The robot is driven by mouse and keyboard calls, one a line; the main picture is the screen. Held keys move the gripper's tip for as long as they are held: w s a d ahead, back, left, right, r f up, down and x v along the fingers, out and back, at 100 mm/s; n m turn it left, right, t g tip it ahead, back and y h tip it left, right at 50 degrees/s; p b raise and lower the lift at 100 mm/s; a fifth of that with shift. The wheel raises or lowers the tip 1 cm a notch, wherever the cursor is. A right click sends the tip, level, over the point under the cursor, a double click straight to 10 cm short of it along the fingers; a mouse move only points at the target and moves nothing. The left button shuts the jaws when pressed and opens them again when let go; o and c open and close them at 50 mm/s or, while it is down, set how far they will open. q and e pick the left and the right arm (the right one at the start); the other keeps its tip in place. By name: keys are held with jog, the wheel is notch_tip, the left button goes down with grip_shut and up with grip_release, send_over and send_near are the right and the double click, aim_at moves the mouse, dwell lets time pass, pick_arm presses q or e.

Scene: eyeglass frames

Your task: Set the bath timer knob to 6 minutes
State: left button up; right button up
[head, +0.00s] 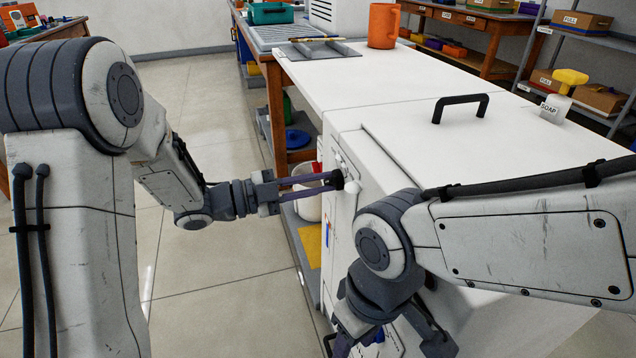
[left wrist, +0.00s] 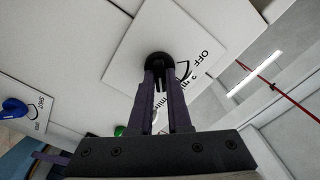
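The black round timer knob (head: 338,179) sits on the white side panel of the cabinet in the head view. In the left wrist view the knob (left wrist: 158,60) stands on a white dial plate (left wrist: 140,38) printed with "OFF" and small minute marks, partly hidden. My left gripper (head: 326,181) reaches the knob from the left, and its fingertips (left wrist: 159,75) lie close together within the knob's outline, seemingly around its grip. The pointer and setting are hidden. My right gripper (head: 388,343) hangs low at the front, fingers spread and empty, partly cut off.
A blue knob (left wrist: 14,108) and a green part (left wrist: 119,130) show beside the dial plate. The floor left of the cabinet is clear.

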pick_arm(q)
jog(key=o, duration=0.4)
jog(key=shift+a, duration=0.1)
jog(key=p+v, duration=0.2)
jog(key=v, duration=0.8)
jog(key=shift+s+a, duration=0.1)
jog(key=shift+a, duration=0.05)
